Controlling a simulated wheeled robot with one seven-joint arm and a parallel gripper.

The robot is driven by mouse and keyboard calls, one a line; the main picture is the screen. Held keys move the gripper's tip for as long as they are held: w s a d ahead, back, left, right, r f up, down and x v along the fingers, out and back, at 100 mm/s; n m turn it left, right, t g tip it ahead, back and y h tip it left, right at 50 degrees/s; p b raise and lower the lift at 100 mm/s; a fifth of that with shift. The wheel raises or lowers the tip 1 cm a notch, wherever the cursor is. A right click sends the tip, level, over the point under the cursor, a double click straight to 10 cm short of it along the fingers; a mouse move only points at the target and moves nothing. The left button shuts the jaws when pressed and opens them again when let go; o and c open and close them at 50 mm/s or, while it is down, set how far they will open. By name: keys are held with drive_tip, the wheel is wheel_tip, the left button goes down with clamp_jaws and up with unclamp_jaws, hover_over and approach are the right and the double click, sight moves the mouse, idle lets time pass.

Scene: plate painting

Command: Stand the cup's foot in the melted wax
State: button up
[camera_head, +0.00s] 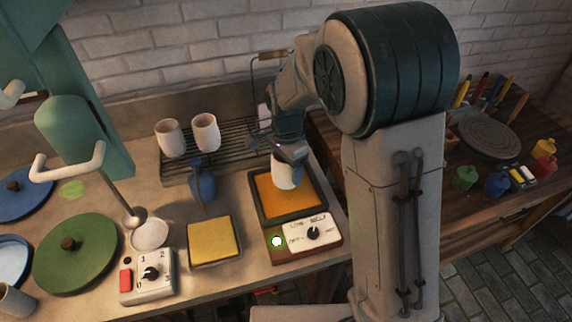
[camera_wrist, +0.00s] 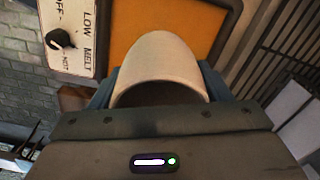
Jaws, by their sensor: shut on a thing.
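A pale cup (camera_head: 285,176) is in my gripper (camera_head: 288,160), upright over the wax pan (camera_head: 252,197) on the heater. The pan holds flat orange wax (camera_head: 300,203). In the wrist view the cup (camera_wrist: 160,65) sits between the fingers, with the orange wax (camera_wrist: 210,20) beyond it. My gripper is shut on the cup. I cannot tell whether the cup's foot touches the wax. The dial also shows in the wrist view (camera_wrist: 60,40).
Two cups (camera_head: 206,133) stand on a wire rack (camera_head: 232,157) behind left. A yellow sponge-like block in a tray (camera_head: 214,239) is left of the heater. A blue bulb-shaped thing (camera_head: 202,185) stands before the rack. A grey control box (camera_head: 148,278) and green disc (camera_head: 76,255) are further left.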

drive_tip(key=shift+r, duration=0.15)
wheel_tip(320, 180, up, 4)
drive_tip(key=p, duration=0.3)
idle(0.5)
